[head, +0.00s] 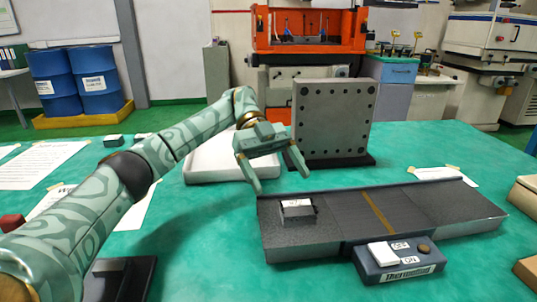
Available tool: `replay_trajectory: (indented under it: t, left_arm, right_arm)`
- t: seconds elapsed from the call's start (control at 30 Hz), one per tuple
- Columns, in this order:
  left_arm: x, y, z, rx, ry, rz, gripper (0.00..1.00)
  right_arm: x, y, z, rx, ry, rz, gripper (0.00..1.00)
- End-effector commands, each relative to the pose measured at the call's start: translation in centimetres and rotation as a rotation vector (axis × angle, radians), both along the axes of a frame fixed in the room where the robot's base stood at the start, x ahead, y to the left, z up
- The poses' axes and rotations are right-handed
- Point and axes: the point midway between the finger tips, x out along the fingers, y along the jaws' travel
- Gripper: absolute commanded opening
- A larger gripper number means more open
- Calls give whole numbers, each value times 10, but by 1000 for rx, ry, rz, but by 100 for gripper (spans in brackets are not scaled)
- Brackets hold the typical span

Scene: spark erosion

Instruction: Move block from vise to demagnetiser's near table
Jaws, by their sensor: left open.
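The demagnetiser (345,230) is a long dark grey slab with a brass-coloured strip across it and a blue control box (400,268) at its front. A small dark grey block (297,215) with a white label on top rests on the slab's left section. My left gripper (281,182) is open and empty, above and behind the block, its two fingers pointing down and apart from it. My right gripper is not in view. I cannot clearly identify a vise; a dark flat piece (135,270) beside my left arm is partly hidden by it.
A grey angle plate with holes (335,120) stands upright behind the demagnetiser. Papers (40,163) and a small grey block (113,140) lie at the left. Boxes sit at the right edge. The green table between is clear.

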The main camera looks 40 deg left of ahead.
Motion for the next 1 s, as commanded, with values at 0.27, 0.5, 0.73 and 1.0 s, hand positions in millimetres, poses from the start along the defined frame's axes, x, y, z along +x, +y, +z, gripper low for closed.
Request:
replay_trajectory:
  t: [0.27, 0.5, 0.73, 1.0]
  left_arm:
    - [15, 38, 20, 1, 3, 0, 87]
    - [17, 47, 26, -1, 2, 2, 87]
    - [17, 48, 27, -1, 0, 0, 87]
    - [17, 47, 27, -1, 0, 0, 87]
  right_arm:
    - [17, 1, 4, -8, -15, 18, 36]
    - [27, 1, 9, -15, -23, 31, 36]
    - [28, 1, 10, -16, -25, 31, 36]
    - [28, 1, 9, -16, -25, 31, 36]
